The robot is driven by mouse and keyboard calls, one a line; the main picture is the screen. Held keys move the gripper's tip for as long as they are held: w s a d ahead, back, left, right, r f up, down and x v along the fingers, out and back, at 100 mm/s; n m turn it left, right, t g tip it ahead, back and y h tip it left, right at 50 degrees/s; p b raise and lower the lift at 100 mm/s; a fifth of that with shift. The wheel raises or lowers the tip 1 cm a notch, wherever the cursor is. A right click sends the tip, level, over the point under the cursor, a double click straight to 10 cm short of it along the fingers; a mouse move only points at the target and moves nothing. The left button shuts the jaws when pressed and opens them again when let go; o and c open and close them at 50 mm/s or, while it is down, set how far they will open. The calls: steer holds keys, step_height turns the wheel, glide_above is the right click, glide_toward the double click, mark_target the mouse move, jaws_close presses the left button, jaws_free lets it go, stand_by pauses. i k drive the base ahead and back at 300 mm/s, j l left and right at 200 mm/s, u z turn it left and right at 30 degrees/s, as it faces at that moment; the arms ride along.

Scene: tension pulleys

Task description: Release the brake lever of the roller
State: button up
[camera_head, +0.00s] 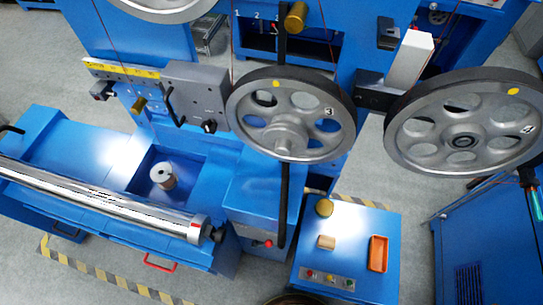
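A long chrome roller (100,196) lies across the blue machine at the left, with a red ring (199,229) and a dark end piece (216,235) at its right end. A small black lever (171,105) hangs on the grey plate above the machine. A long dark bar (284,195) runs down behind the pulley marked 3, near a red knob (267,243) on the machine. I cannot tell which of these is the brake lever. My gripper is not in view.
Large grey pulleys 3 (288,136) and 4 (462,141) stand in front. A blue table (375,222) holds a brass disc, a tan block, an orange tray (378,253) and buttons. A spool (162,174) sits in a recess. Floor (418,225) shows right of the table.

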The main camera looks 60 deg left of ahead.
mark_target(269, 243)
steer(key=u, duration=0.5)
steer(key=k+u, duration=0.1)
steer(key=u, duration=0.9)
steer(key=k+u, duration=0.1)
steer(key=u, duration=0.9)
steer(key=j+z, duration=0.15)
steer(key=z, duration=1.4)
steer(key=k+j, duration=0.2)
steer(key=k, duration=0.3)
steer(key=k+j, duration=0.15)
steer(key=k, duration=0.4)
